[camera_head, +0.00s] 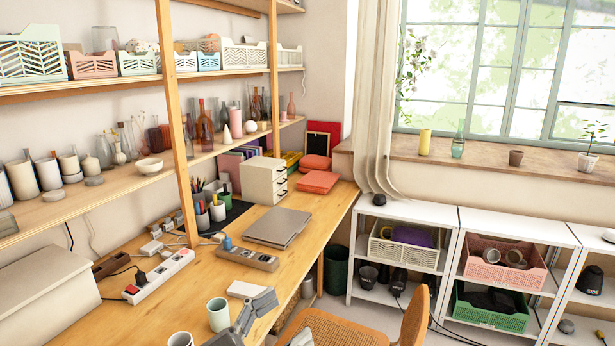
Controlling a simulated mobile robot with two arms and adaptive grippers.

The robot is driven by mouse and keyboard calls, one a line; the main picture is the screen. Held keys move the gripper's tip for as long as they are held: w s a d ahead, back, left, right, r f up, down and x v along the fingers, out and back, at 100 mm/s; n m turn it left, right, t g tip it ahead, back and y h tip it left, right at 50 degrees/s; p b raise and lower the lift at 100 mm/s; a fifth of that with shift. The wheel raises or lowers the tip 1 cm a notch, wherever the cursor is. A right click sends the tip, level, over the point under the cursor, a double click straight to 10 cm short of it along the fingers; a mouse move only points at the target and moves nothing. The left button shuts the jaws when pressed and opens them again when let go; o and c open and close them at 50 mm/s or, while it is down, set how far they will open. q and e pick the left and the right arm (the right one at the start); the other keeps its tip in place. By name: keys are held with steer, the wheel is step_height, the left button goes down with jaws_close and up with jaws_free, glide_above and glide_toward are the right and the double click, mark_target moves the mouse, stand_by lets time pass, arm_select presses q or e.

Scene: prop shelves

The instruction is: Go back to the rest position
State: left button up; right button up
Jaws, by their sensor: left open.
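My left gripper (262,300) is at the bottom of the head view, grey, above the front part of the wooden desk (125,322). It is open and I see nothing held in it. Its lower part is cut off by the frame edge. A small pale grey piece (302,338) shows at the bottom edge to its right; I cannot tell what it belongs to. My right gripper cannot be made out.
A closed laptop (278,227) lies farther back.

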arm_select(q)
steer(key=w+a+f+n+t+y, duration=0.25)
steer(key=a+n+t+y, duration=0.45)
steer(key=a+n+y, duration=0.5)
steer(key=s+a+f+n+g+y, duration=0.1)
steer(key=s+a+f+g+y, duration=0.2)
steer(key=f, duration=0.3)
steer(key=s+a+f+n+g+y, duration=0.1)
steer(key=s+a+f+g+y, duration=0.1)
steer(key=s+a+f+y, duration=0.3)
steer(key=s+d+f+m+g+h, duration=0.2)
steer(key=s+f+g, duration=0.45)
steer(key=s, duration=0.35)
steer(key=s+d+f+m+g+h, duration=0.2)
steer(key=s+f+g, duration=0.3)
steer(key=s+f, duration=0.4)
step_height(320, 180, down, 25)
steer(key=s, duration=0.3)
steer(key=s+a+f+g, duration=0.1)
steer(key=s+f, duration=0.6)
steer(key=s, duration=0.1)
steer(key=s+a+f+g, duration=0.1)
steer(key=s+a+f, duration=0.1)
steer(key=s+f, duration=0.6)
steer(key=shift+a+y, duration=0.25)
steer(key=shift+y, duration=0.05)
